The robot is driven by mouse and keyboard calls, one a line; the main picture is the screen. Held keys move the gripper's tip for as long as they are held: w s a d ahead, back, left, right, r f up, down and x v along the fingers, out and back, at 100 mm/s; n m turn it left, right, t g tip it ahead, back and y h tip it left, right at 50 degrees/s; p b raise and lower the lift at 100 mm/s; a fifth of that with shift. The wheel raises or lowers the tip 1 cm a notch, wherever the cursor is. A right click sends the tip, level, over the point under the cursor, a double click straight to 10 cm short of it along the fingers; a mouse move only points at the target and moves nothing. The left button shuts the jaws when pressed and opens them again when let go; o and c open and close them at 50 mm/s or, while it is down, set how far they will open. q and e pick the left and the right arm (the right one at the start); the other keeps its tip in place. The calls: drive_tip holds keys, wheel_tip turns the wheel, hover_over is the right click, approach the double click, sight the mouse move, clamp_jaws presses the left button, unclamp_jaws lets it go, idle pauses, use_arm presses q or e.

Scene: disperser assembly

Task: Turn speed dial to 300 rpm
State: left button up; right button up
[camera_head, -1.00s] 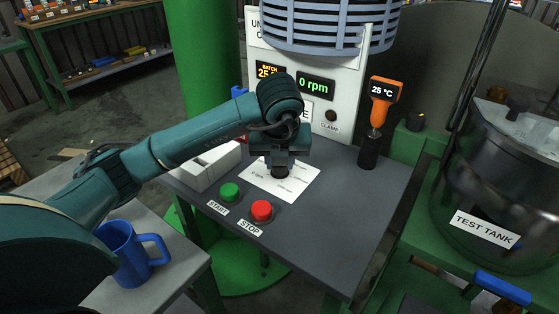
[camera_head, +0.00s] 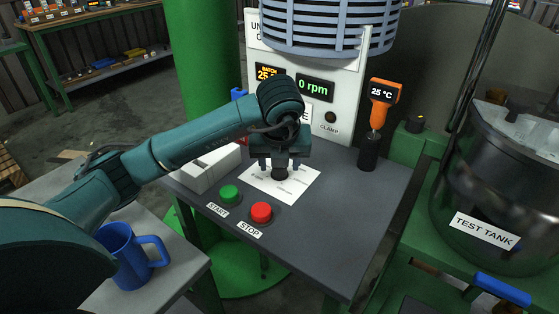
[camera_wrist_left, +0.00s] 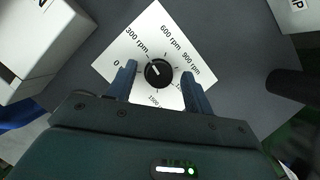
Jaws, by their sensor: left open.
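The black speed dial (camera_wrist_left: 158,73) sits on a white card (camera_wrist_left: 160,45) printed with a rpm scale. In the left wrist view its white mark points up and left, close to the 300 rpm label (camera_wrist_left: 137,40). My left gripper (camera_head: 280,164) is open over the dial (camera_head: 280,174), one finger to each side. Gaps show between fingers and dial in the wrist view. The speed display (camera_head: 315,88) reads 0 rpm. My right gripper is in neither view.
The green start button (camera_head: 229,193) and red stop button (camera_head: 261,211) stand in front of the card. A white box (camera_head: 212,168) lies left of it, and an orange thermometer (camera_head: 380,103) stands right. A blue mug (camera_head: 128,257) is at the lower left.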

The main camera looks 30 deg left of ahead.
use_arm(q)
drive_tip(key=p+v, duration=0.3)
drive_tip(key=v, duration=1)
